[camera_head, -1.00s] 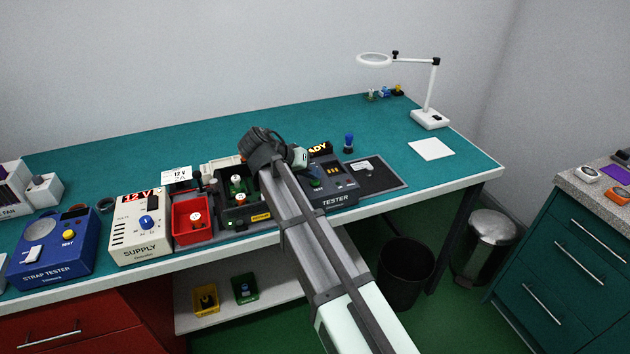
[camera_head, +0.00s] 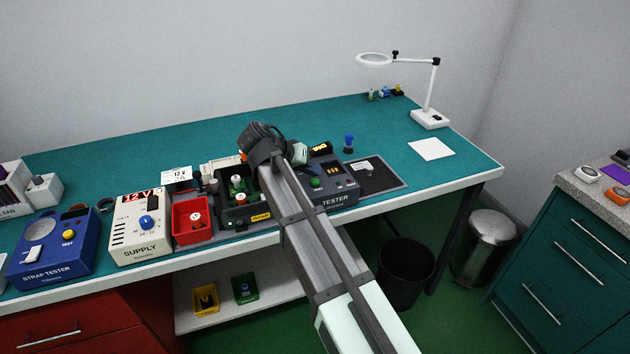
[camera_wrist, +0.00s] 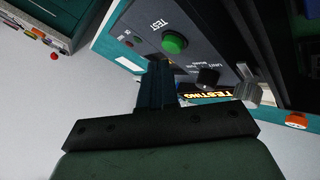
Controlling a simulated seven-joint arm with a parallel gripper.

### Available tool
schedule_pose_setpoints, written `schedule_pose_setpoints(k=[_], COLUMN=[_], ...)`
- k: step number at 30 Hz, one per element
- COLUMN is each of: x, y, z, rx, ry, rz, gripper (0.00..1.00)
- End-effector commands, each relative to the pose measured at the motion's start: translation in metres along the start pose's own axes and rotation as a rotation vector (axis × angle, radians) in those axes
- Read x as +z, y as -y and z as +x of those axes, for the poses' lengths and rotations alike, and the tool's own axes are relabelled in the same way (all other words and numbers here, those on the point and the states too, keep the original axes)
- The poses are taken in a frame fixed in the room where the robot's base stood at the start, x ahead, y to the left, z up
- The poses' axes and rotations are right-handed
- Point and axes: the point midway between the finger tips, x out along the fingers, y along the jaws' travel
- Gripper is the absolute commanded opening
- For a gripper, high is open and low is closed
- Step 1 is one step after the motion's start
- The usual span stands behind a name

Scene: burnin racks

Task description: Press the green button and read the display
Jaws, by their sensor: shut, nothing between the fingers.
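The dark tester (camera_head: 335,199) stands on the teal bench, right of the middle. The tester's display (camera_wrist: 208,95) reads TESTING in orange letters in the wrist view, partly covered by my gripper.
Left of the tester stand a dark tray (camera_head: 239,222) with green parts, a red bin (camera_head: 190,236), the supply (camera_head: 140,247) reading 12 V and the blue strap tester (camera_head: 52,268). A dark mat (camera_head: 385,183) lies right of the tester. The bench behind is mostly clear.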

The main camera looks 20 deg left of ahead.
Motion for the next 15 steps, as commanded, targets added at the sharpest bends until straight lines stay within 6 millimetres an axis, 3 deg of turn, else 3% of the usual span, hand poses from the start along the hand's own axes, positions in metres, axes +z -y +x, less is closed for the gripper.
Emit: schedule_pose_setpoints(k=[15], x=[-0.0039], y=[-0.0036], z=[-0.005], rx=[0.0], ry=[-0.001], rz=[0.001], gripper=[0.0])
